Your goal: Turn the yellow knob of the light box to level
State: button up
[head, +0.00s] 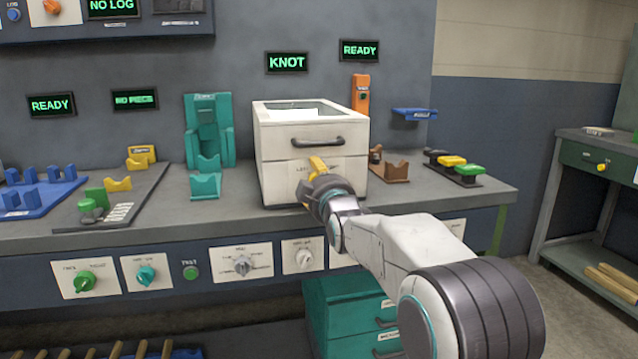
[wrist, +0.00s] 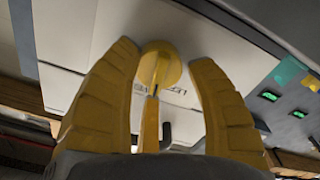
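The light box (head: 275,170) is a white box with a glass-topped lid and a dark handle, standing on the bench in the head view. Its yellow knob (wrist: 160,62) is a round disc with a raised bar on the white front face in the wrist view; small lettering sits beside it. In the head view my gripper (head: 314,172) is at the lower front of the box and hides the knob. In the wrist view my gripper (wrist: 163,55) has its two yellow fingers apart, one on each side of the knob, with gaps to it. I cannot read the knob's setting.
A teal stand (head: 208,135) is left of the box. A brown holder (head: 395,172) and a rack of coloured pieces (head: 455,165) are to the right. Teal drawers (head: 345,310) stand underneath.

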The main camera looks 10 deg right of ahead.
jog(key=o, duration=0.3)
jog(key=shift+f, duration=0.25)
jog(key=shift+s, duration=0.1)
jog(key=s, duration=1.1)
jog(key=shift+s, duration=0.4)
jog(key=s+r+m+g+p, duration=0.2)
jog(key=s+g+p, duration=0.3)
jog(key=s+p, duration=0.6)
jog(key=s+r+m+g+p, duration=0.3)
jog(key=s+r+g+p, duration=0.1)
jog(key=s+p, duration=0.6)
jog(key=s+r+m+g+p, duration=0.2)
jog(key=s+g+p, duration=0.3)
jog(key=s+p, duration=0.6)
jog(key=shift+s+d+r+m+g+p, duration=0.25)
jog(key=shift+s+r+m+g+p, duration=0.15)
jog(key=shift+r+p, duration=0.15)
